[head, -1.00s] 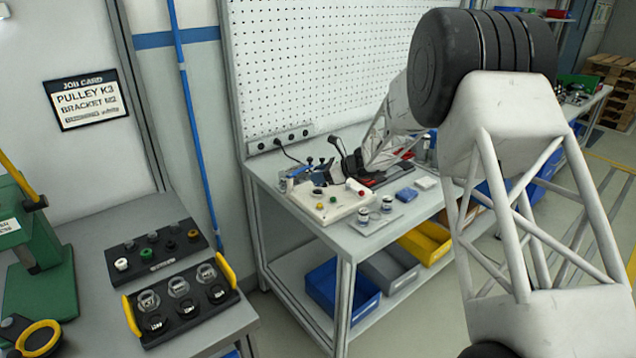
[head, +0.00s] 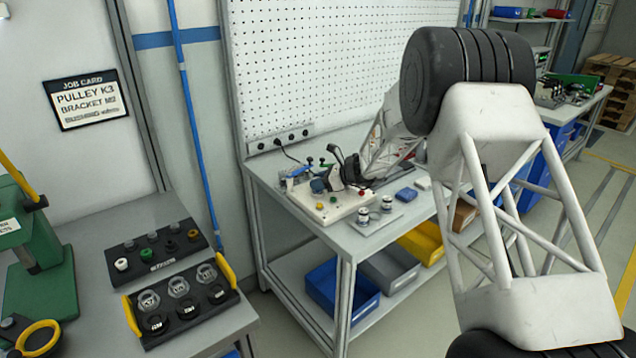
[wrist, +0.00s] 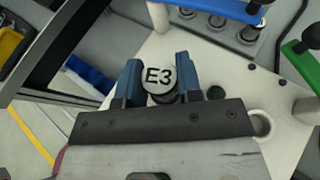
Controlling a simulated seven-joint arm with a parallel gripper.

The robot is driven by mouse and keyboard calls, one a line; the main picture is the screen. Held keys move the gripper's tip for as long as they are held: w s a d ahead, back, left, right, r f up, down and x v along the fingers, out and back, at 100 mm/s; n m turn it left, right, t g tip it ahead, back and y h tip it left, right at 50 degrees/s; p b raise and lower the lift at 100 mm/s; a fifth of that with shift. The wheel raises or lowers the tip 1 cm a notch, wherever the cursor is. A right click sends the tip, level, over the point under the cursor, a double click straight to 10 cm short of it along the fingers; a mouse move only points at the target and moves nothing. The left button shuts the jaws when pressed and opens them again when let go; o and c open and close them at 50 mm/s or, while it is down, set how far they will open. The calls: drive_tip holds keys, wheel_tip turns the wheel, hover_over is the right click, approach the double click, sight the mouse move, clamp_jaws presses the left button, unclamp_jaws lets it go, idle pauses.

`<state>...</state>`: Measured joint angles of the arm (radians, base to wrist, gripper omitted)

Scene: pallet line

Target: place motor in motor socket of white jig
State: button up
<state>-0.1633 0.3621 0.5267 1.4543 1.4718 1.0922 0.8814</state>
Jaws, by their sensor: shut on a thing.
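The white jig (head: 347,208) stands on the grey bench in the head view, with red and yellow buttons on its front edge. My gripper (wrist: 158,70) has its blue fingers shut on a motor (wrist: 159,78). The motor is a round part with a white top marked E3 and a dark ring below. In the wrist view the motor is over the white jig plate (wrist: 215,65); whether it touches the plate cannot be told. A round hole (wrist: 262,125) shows in the plate right of the gripper. In the head view my gripper (head: 330,182) is small and partly hidden among the clamps.
Green (wrist: 300,65) and blue (wrist: 228,8) clamp handles rise near the gripper. Two white-topped cylinders (head: 387,203) stand on a plate in front of the jig. Bins (head: 345,290) sit on the shelf below.

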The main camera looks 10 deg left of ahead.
drive_tip(key=shift+f, duration=0.15)
drive_tip(key=o, duration=0.9)
drive_tip(key=shift+o, duration=0.2)
drive_tip(key=shift+d, duration=0.1)
drive_tip(key=v, duration=1.2)
idle(0.5)
